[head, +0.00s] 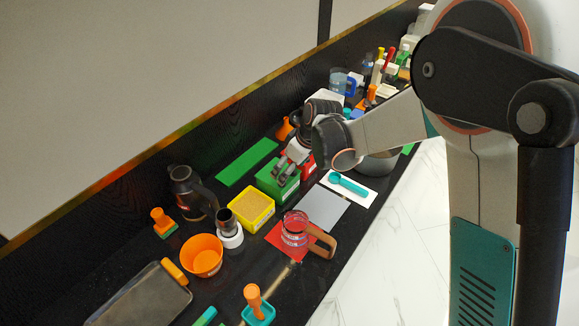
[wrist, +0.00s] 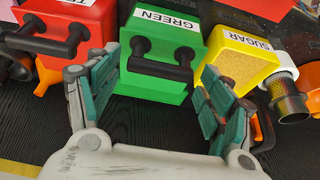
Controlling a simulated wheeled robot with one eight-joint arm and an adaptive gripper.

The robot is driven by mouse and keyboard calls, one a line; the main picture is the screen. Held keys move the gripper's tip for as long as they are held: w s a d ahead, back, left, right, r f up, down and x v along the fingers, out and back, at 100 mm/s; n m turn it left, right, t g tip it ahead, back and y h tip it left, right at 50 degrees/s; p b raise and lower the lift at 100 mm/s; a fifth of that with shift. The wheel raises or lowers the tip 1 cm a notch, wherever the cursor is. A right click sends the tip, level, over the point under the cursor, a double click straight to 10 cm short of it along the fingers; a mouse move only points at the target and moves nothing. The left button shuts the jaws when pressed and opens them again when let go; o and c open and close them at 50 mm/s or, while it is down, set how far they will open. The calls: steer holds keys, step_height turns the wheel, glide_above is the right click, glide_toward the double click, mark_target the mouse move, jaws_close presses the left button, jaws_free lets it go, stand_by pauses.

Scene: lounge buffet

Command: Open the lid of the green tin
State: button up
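The green tin (head: 272,188) stands on the dark counter. The lid looks shut. My gripper (wrist: 161,72) is open and empty, with one teal-padded finger on each side of the tin's handle. In the head view my gripper (head: 290,163) is just above the tin and hides part of its top. I cannot tell whether the fingers touch it.
A red tin (wrist: 72,22) stands close on the left in the wrist view, a yellow open sugar box (wrist: 245,62) on the right. In the head view a grinder (head: 229,232), an orange bowl (head: 202,257) and a glass jug (head: 295,230) stand nearby. A green mat (head: 246,162) lies bare behind.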

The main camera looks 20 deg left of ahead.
steer(key=c, duration=1)
steer(key=shift+w+a+r+h+p, duration=0.2)
steer(key=shift+a+r+h+p, duration=0.3)
steer(key=shift+r, duration=0.2)
steer(key=shift+c, duration=0.2)
steer(key=a+r+h+p, duration=0.1)
steer(key=w+a+r+g+h, duration=0.1)
steer(key=h, duration=0.1)
steer(key=shift+a+r+g+p, duration=0.2)
steer(key=shift+g+p, duration=0.1)
steer(key=shift+p, duration=0.1)
steer(key=w+a+g+h+p, duration=0.1)
steer(key=w+a+h, duration=0.2)
steer(key=a, duration=0.8)
steer(key=shift+w+a+p, duration=0.15)
steer(key=shift+w+p, duration=0.25)
steer(key=shift+w, duration=0.4)
